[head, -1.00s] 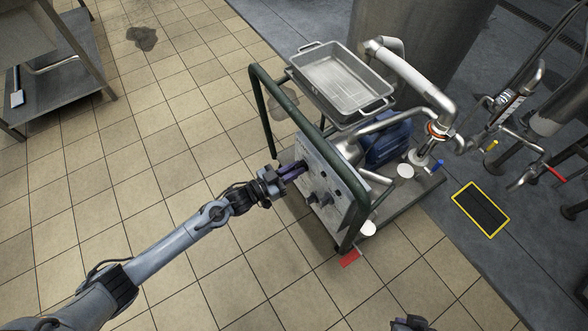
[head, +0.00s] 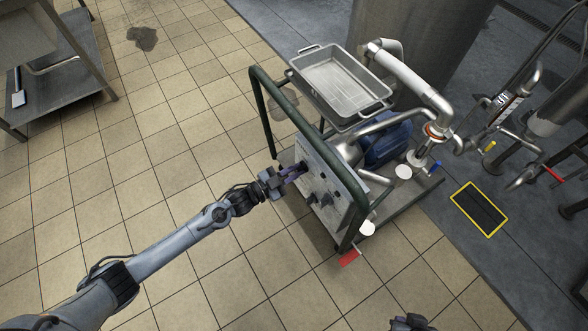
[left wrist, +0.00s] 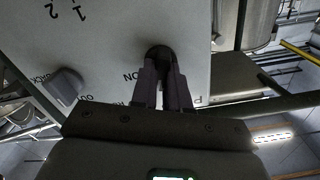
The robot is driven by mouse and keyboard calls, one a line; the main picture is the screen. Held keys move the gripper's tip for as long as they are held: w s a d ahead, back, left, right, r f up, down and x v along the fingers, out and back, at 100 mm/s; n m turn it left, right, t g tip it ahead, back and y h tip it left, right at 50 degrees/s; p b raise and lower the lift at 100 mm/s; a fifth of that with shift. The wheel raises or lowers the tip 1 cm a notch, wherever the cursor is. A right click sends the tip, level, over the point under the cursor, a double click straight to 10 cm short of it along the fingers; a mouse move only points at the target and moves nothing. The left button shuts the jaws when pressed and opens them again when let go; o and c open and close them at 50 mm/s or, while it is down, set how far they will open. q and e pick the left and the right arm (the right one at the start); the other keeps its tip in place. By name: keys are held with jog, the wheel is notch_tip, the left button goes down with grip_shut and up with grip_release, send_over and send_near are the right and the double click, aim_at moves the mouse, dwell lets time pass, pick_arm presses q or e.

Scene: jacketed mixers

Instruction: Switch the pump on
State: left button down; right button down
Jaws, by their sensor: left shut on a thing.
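The pump cart's grey control panel (head: 338,190) faces my left arm, and it also shows in the left wrist view (left wrist: 115,40). My left gripper (head: 303,167) is at the panel's upper left part. In the left wrist view its fingers (left wrist: 163,62) are shut on a dark knob (left wrist: 160,50), which they partly hide. Upside-down lettering beside that knob reads "ON", and a label by the fingers is partly covered. Another knob (left wrist: 66,86) sits apart on the panel. My right gripper (head: 411,323) shows only in part at the bottom edge; its jaws are unclear.
The cart has a green tube frame (head: 265,115), a metal tray (head: 342,80) on top and a blue motor (head: 388,143). A red pedal (head: 349,257) sticks out low at the front.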

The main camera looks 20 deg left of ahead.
pick_arm(q)
jog(key=m, duration=0.4)
jog(key=shift+m+p, duration=0.3)
jog(key=shift+p, duration=0.1)
jog(key=m, duration=0.4)
jog(key=shift+s+d+f+m, duration=0.1)
jog(key=shift+m, duration=0.3)
jog(key=c, duration=1.1)
grip_release()
jog(key=shift+s+p, duration=0.1)
jog(key=shift+p, duration=0.2)
